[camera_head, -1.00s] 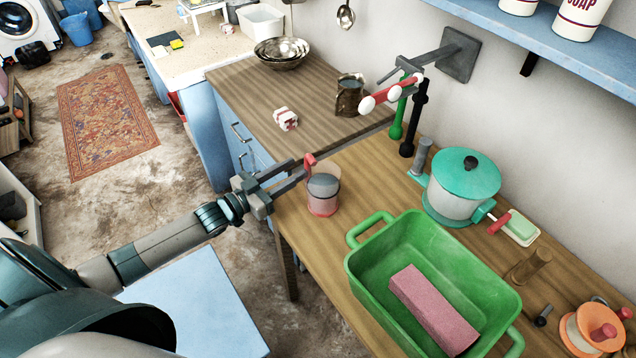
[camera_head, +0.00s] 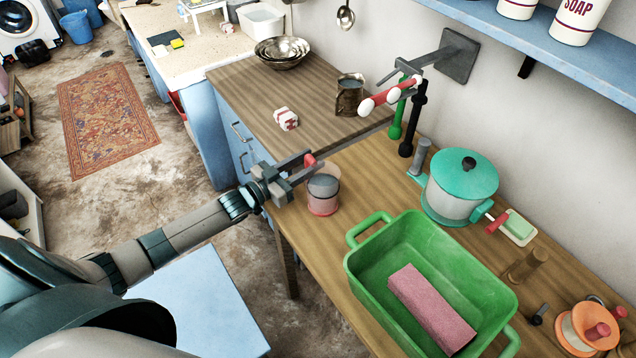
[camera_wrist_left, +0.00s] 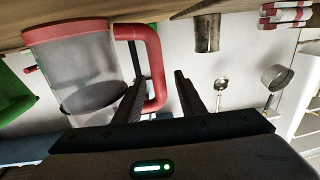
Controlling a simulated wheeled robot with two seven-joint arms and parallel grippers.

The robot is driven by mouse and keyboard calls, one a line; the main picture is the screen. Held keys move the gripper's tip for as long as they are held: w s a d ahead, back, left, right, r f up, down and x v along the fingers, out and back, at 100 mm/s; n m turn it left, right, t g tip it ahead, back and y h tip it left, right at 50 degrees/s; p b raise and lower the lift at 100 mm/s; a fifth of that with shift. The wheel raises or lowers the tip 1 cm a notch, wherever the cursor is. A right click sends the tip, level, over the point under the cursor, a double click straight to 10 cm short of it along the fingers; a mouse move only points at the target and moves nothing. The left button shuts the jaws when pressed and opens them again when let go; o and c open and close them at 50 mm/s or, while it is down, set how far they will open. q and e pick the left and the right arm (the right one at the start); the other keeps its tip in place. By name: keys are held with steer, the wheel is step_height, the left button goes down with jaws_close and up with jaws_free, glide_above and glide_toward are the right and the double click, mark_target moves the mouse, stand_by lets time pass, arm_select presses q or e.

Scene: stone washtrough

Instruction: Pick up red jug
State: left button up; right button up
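The red jug (camera_head: 323,195) stands on the wooden counter, left of the green basin. It has a clear, greyish body with red parts and a red handle on its far left side. In the left wrist view the jug (camera_wrist_left: 72,65) is at the left, with its handle (camera_wrist_left: 156,70) beside it. My left gripper (camera_head: 315,160) is at the handle. In the left wrist view its fingers (camera_wrist_left: 160,85) are apart, one on each side of the handle's upright bar. The gap to the right finger is visible. My right gripper is not in view.
The green basin (camera_head: 357,275) holds a pink block (camera_head: 432,308). A teal-lidded pot (camera_head: 458,190) stands behind it. A red-and-white cloth-like item (camera_head: 286,119) and a metal pitcher (camera_head: 349,97) are on the farther cabinet.

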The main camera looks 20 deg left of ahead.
arm_select(q)
jaws_close()
steer(key=shift+r, duration=0.1)
stand_by(0.3)
steer(key=shift+r+b, duration=1.1)
steer(key=shift+r, duration=3.9)
